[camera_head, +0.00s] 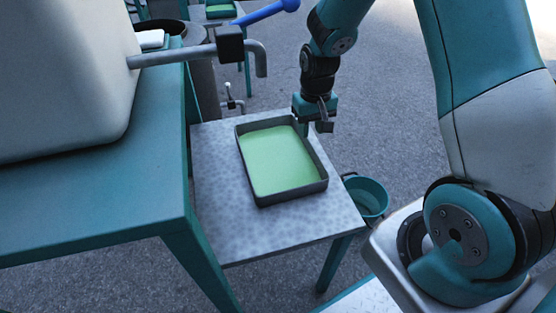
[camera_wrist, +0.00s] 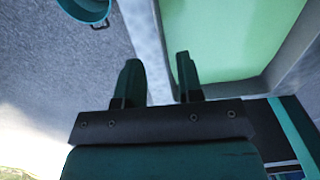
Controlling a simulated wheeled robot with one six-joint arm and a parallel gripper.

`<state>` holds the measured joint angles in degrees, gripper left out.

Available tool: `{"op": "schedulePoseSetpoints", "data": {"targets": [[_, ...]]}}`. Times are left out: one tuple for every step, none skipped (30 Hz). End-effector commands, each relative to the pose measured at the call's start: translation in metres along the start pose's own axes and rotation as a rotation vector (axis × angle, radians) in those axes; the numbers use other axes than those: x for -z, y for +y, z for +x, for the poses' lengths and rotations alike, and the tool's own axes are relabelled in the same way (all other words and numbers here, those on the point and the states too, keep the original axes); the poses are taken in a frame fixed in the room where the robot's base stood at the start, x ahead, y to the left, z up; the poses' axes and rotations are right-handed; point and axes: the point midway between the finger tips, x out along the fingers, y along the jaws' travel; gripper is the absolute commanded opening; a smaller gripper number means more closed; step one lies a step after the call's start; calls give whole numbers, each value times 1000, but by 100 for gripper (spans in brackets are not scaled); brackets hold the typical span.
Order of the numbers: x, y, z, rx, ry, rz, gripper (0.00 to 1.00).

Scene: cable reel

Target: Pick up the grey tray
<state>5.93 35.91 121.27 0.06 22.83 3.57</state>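The grey tray (camera_head: 290,193) is a dark, shallow rectangular pan with a flat light green fill (camera_head: 275,160). It lies on a small grey-topped table (camera_head: 225,225). My gripper (camera_head: 313,128) is at the tray's far right side, pointing down. In the wrist view my gripper (camera_wrist: 159,82) is open, with its two fingers apart. One finger appears over the green inside of the tray (camera_wrist: 255,86) and the other outside its wall. I cannot tell whether either finger touches the wall, and the fingertips' height is unclear.
A teal bench (camera_head: 90,200) with a large pale tank (camera_head: 60,80) stands at the left. A teal bucket (camera_head: 367,198) stands on the floor right of the table.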

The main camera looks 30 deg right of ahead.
Motion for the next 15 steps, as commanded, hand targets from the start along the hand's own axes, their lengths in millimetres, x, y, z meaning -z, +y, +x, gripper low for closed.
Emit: {"op": "schedulePoseSetpoints", "data": {"targets": [[0, 0, 7, 0, -1, 0, 34], [0, 0, 8, 0, -1, 0, 34], [0, 0, 10, 0, 0, 0, 34], [0, 0, 11, 1, 0, 0, 34], [0, 0, 12, 1, 0, 0, 34], [0, 0, 15, 1, 0, -1, 34], [0, 0, 18, 1, 0, -1, 34], [-1, -1, 22, 1, -1, -1, 34], [-1, -1, 28, 1, -2, -1, 34], [-2, -1, 33, 1, -3, -1, 34], [-2, -2, 38, 1, -3, -1, 34], [-2, -2, 45, 1, -2, -1, 34], [-2, -2, 50, 1, -2, -1, 34], [-2, -2, 54, 1, -2, 0, 34], [-2, -2, 58, 1, -2, -1, 34]]}}
